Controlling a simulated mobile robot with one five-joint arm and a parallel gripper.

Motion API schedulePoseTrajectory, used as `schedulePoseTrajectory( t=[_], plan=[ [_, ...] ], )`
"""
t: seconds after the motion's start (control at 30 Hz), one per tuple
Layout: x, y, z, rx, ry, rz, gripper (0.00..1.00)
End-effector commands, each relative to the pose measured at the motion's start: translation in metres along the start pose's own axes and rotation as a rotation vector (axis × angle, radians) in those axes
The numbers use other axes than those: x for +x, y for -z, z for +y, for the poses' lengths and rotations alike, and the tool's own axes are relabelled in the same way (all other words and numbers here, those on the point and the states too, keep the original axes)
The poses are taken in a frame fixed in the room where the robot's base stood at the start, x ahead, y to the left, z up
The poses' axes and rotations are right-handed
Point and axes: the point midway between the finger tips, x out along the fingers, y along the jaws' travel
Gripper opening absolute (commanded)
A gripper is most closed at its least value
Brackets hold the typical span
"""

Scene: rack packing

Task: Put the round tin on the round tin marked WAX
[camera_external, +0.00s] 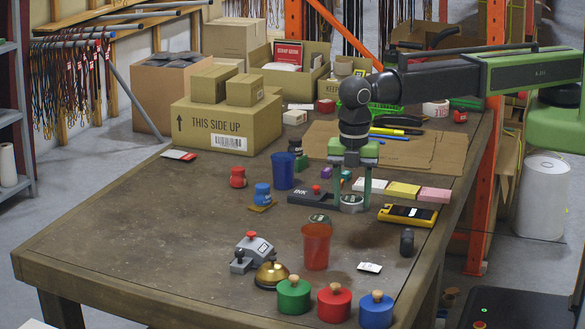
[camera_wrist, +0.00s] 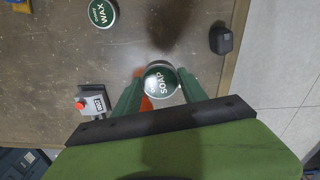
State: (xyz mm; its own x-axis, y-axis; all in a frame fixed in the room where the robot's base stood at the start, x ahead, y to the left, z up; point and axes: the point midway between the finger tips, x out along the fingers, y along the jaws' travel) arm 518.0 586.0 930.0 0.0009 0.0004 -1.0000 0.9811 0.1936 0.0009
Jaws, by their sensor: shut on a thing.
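My gripper (camera_external: 352,198) points down over the table and is shut on a round tin marked SOAP (camera_wrist: 161,80). The held tin also shows low between the fingers in the external view (camera_external: 351,204). I cannot tell whether its base clears the table. The green fingers (camera_wrist: 158,88) close on both sides of it in the wrist view. The round tin marked WAX (camera_wrist: 102,12) lies at the upper left of the wrist view, apart from the held tin. A dark-topped round tin (camera_external: 320,219) stands left of my gripper in the external view, its label too small to read.
A red-orange cup (camera_external: 316,246) stands near the dark-topped tin. A yellow device (camera_external: 408,215) lies to the right, with a black object (camera_external: 407,243) nearer. A blue cup (camera_external: 283,170) and dark INK box (camera_external: 311,196) are left. The left tabletop is mostly clear.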

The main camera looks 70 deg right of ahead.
Motion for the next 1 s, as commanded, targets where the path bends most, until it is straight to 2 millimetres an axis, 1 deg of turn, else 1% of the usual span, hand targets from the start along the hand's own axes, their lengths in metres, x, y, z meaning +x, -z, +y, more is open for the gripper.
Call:
schedulePoseTrajectory(
  t=[0.03, 0.07, 0.17, 0.27, 0.3, 0.4, 0.5, 0.53, 0.6, 0.67, 0.8, 0.87, 0.97, 1.0],
  plan=[
    [-0.003, -0.017, 0.004, -0.003, 0.000, 0.000, 0.07],
    [-0.004, -0.027, 0.007, -0.006, 0.000, 0.000, 0.07],
    [-0.009, -0.066, 0.020, -0.006, 0.000, 0.000, 0.07],
    [-0.014, -0.113, 0.035, 0.019, 0.000, 0.000, 0.07],
    [-0.016, -0.133, 0.042, 0.039, 0.000, 0.000, 0.07],
    [-0.021, -0.180, 0.057, 0.105, 0.000, 0.000, 0.07],
    [-0.024, -0.212, 0.070, 0.155, 0.000, 0.000, 0.07],
    [-0.025, -0.220, 0.073, 0.167, 0.000, 0.000, 0.07],
    [-0.025, -0.231, 0.078, 0.185, 0.000, 0.000, 0.07],
    [-0.025, -0.236, 0.080, 0.194, 0.000, 0.000, 0.07],
    [-0.024, -0.237, 0.081, 0.197, 0.000, 0.000, 0.07],
    [-0.018, -0.231, 0.082, 0.196, 0.000, 0.000, 0.07],
    [-0.001, -0.209, 0.084, 0.193, 0.000, 0.000, 0.07],
    [0.007, -0.198, 0.086, 0.194, 0.000, 0.000, 0.07]
  ],
)
